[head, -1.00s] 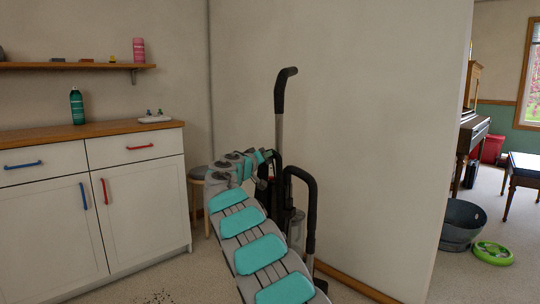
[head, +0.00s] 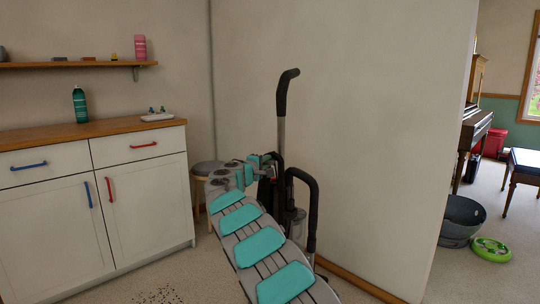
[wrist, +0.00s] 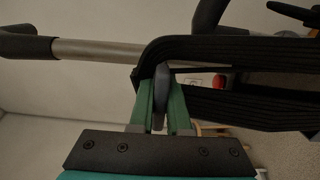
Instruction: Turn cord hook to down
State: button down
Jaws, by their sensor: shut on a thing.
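The upright vacuum cleaner stands by the wall, with a silver tube (head: 281,135) and a black grip (head: 287,88) at its top. In the wrist view its tube (wrist: 95,48) runs across the upper left. Black cord (wrist: 225,48) lies in wide wound bands at the upper right. My gripper (wrist: 161,95) has green fingers closed on a dark grey piece, which looks like the cord hook (wrist: 161,80), beside the cord bands. In the head view my gripper (head: 270,165) is at the cleaner's upper body, and the hook is hidden there.
A stool (head: 206,168) and a white cabinet (head: 140,195) are to the left. The wall is close behind. A metal tub (head: 460,218) and a green round thing (head: 491,249) lie far right.

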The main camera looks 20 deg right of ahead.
jog(key=n+p, duration=0.2)
jog(key=n, duration=0.1)
jog(key=n+p, duration=0.1)
jog(key=shift+s+d+f+n, duration=0.1)
jog(key=shift+d+f+n, duration=0.15)
jog(key=shift+f+n, duration=0.05)
jog(key=n+p, duration=0.1)
jog(key=n, duration=0.1)
jog(key=n+p, duration=0.1)
jog(key=n, duration=0.1)
jog(key=shift+s+f+n, duration=0.15)
jog(key=shift+f+n, duration=0.05)
jog(key=shift+n, duration=0.1)
jog(key=n, duration=0.4)
jog(key=shift+s+d+f+p, duration=0.15)
jog(key=shift+p, duration=0.25)
jog(key=shift+s+d+n, duration=0.1)
jog(key=shift+s+n, duration=0.05)
jog(key=shift+n, duration=2.15)
jog(key=c, duration=0.9)
grip_release()
